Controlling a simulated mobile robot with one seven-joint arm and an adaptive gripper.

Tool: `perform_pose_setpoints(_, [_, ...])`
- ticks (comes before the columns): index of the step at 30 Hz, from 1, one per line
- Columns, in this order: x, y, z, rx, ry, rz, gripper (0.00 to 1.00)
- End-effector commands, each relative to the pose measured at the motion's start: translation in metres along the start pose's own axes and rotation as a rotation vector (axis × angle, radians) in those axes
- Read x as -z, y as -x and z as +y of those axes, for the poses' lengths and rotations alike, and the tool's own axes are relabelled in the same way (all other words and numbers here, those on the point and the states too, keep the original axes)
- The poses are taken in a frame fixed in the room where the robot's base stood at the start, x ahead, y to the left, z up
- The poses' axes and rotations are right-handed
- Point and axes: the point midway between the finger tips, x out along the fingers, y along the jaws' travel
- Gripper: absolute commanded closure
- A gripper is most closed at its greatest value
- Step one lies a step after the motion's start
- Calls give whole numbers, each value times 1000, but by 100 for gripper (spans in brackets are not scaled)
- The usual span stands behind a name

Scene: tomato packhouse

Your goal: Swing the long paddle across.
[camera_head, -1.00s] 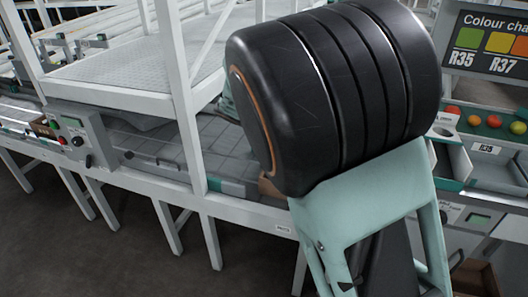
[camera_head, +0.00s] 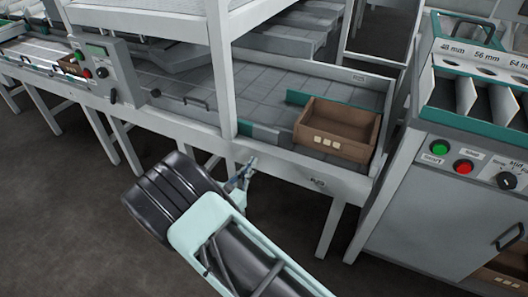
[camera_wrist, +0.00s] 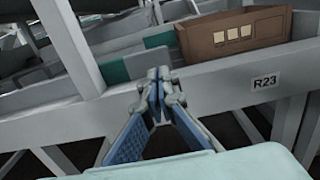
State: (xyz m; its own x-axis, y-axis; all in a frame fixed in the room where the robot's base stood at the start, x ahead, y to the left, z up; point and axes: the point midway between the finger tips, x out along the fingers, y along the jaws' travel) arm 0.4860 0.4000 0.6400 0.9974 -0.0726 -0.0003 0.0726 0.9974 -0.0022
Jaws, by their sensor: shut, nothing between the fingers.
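My gripper (camera_head: 245,172) is shut and empty in front of the white front rail (camera_head: 285,170) of the grey conveyor. In the wrist view its fingertips (camera_wrist: 157,92) meet at the middle, with the rail behind them. A teal strip (camera_head: 297,98) stands on the conveyor deck behind the gripper, beside a brown crate. Shorter teal pieces (camera_head: 264,133) lie along the near edge, and teal parts also show in the wrist view (camera_wrist: 112,71). I cannot tell which of these is the long paddle. No contact with them is visible.
The brown crate (camera_head: 338,132) sits on the deck at right. A white post (camera_head: 222,75) rises left of the gripper. A control box (camera_head: 105,70) is at left, and a grey cabinet with buttons (camera_head: 420,190) at right. The floor in front is open.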

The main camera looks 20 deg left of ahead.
Motion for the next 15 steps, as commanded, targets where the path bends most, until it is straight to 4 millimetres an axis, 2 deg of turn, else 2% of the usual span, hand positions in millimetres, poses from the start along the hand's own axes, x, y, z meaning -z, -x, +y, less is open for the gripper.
perform_pose_setpoints(15, [1,-102,-3,7,-4,-2,100])
